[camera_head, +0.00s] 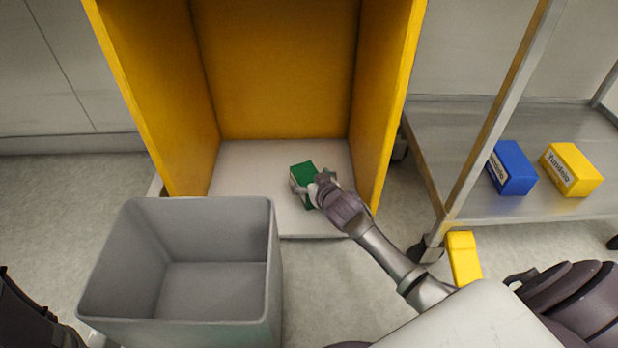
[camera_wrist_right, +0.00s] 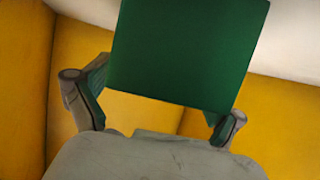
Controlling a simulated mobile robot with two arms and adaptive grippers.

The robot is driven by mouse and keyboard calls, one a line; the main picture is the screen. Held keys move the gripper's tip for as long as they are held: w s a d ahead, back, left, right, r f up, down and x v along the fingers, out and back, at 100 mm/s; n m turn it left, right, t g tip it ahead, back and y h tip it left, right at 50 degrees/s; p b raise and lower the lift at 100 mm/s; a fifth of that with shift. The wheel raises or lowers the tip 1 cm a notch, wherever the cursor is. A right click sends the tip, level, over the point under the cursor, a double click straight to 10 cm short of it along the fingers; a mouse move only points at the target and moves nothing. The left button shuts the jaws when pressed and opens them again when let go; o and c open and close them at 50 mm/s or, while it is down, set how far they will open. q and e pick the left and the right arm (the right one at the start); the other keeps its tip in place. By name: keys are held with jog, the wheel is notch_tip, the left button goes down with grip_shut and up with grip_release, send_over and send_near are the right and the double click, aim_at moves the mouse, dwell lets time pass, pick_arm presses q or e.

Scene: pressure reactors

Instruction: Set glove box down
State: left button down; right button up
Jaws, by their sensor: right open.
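The green glove box (camera_head: 304,180) is at the white floor (camera_head: 246,168) of a yellow open-fronted cabinet, right of its middle. My right gripper (camera_head: 314,189) reaches in from the front right and is open, with its fingers around the near part of the box. In the right wrist view the green box (camera_wrist_right: 187,52) fills the upper middle, and the open fingers (camera_wrist_right: 158,110) stand at its two lower sides. The underside of the box is hidden, so I cannot tell whether it rests fully on the floor. My left gripper is out of view.
Yellow cabinet walls (camera_head: 383,100) stand close on both sides. A grey empty bin (camera_head: 212,290) stands in front left. At right, a metal cart shelf (camera_head: 540,205) holds a blue box (camera_head: 512,168) and a yellow box (camera_head: 571,170). Another yellow box (camera_head: 463,258) is below the shelf edge.

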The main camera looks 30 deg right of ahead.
jog(key=p+v, duration=0.7)
jog(key=v, duration=0.4)
jog(key=shift+s+r, duration=0.15)
jog(key=shift+s, duration=0.15)
